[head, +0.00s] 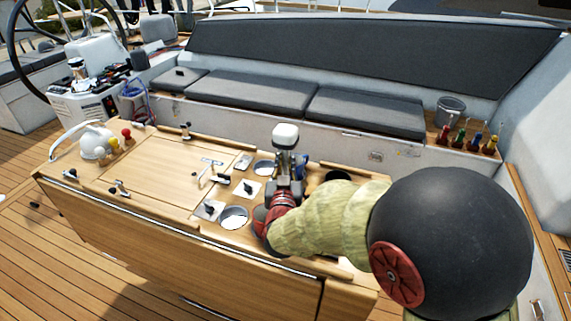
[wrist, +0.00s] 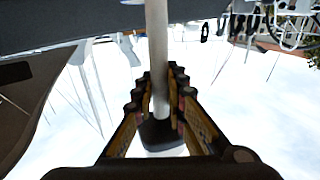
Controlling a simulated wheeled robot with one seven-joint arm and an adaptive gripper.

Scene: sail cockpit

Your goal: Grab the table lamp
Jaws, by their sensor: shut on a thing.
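The table lamp (head: 286,135) has a white rounded top over a grey body and stands upright above the right part of the wooden cockpit table. My gripper (head: 289,172) reaches it from the front right and hides its lower part. In the wrist view the lamp's pale grey stem (wrist: 157,45) runs between the two fingers of my gripper (wrist: 160,95), which are closed around it. A dark block with a white end shows just below the fingers there. I cannot tell whether the lamp's base touches the table.
The wooden table (head: 140,178) holds winch-like handles, square plates, round cup holders (head: 234,217) and a white kettle-like item (head: 95,140) with coloured pegs at left. A cushioned bench (head: 255,97) runs behind. A metal cup (head: 450,110) and coloured-handled tools sit back right.

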